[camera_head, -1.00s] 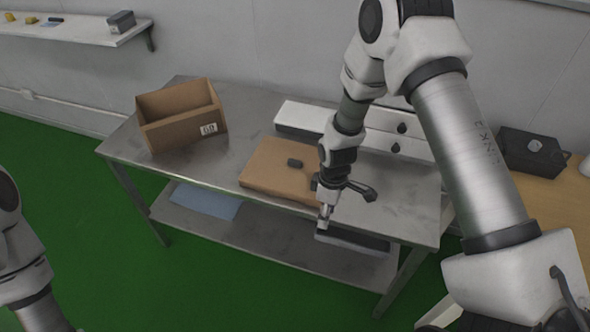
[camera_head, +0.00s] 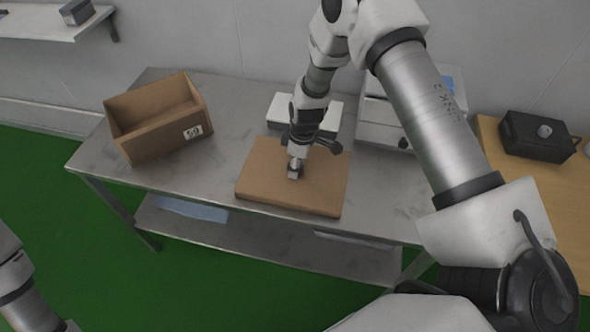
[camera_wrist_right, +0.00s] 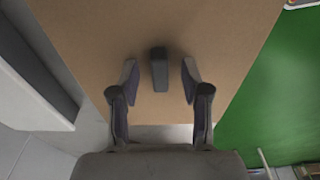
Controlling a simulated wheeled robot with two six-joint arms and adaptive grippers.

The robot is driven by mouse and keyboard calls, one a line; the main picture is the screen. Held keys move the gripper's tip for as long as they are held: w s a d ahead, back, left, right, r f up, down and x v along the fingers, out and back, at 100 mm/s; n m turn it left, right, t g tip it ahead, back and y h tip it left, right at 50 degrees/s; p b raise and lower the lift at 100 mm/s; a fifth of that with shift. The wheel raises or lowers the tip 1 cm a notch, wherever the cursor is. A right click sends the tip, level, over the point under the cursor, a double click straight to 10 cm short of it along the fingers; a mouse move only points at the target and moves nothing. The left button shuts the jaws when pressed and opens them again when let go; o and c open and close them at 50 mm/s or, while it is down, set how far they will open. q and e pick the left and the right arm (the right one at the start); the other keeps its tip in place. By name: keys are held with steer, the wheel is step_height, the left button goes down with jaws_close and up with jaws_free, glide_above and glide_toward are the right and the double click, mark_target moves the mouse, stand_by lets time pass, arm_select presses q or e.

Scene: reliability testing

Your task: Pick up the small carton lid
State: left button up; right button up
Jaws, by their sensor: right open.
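The small carton lid (camera_head: 320,185) is a flat brown cardboard panel lying on the metal table. It also fills much of the right wrist view (camera_wrist_right: 90,20). A short dark grey handle (camera_wrist_right: 159,70) stands on it. My right gripper (camera_head: 295,170) is over the lid, pointing down. In the right wrist view, its open fingers (camera_wrist_right: 160,80) are on either side of the handle, with gaps to both sides. In the head view the gripper mostly hides the handle. Part of my left arm shows at the lower left, but its gripper is out of frame.
An open brown carton box (camera_head: 160,135) with a white label stands on the metal table (camera_head: 220,170), left of the lid. White units (camera_head: 385,120) stand behind the lid. A black device (camera_head: 535,135) sits on a wooden table at right. A wall shelf (camera_head: 60,25) is at upper left.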

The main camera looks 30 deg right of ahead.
steer(key=shift+w+f, duration=0.2)
steer(key=shift+w, duration=0.2)
steer(key=shift+s+r, duration=0.15)
steer(key=shift+c, duration=0.3)
steer(key=shift+s+r, duration=0.4)
steer(key=shift+s, duration=0.1)
jaws_close()
steer(key=shift+w+f, duration=0.2)
